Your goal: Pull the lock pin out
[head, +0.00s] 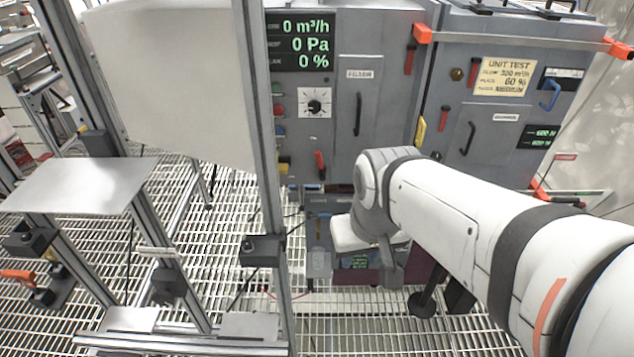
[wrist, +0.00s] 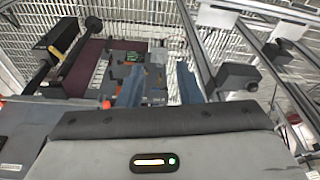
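I cannot pick out the lock pin with certainty in either view. In the wrist view my gripper (wrist: 158,92) points away from the camera, its two blue-grey fingers spread apart with nothing seen gripped between them. Ahead of the fingers is a low grey unit (wrist: 118,76) with small orange and green details, too small to make out. In the head view a low box with a green display (head: 358,262) stands below the cabinet, partly behind my wrist. My fingers cannot be made out in the head view.
A grey cabinet (head: 375,75) with readouts, handles and red levers stands behind my arm. A second cabinet (head: 490,105) carries a "UNIT TEST" label. A metal post (head: 262,150) rises left of my wrist. A bare plate (head: 80,185) is at left. The floor is open grating.

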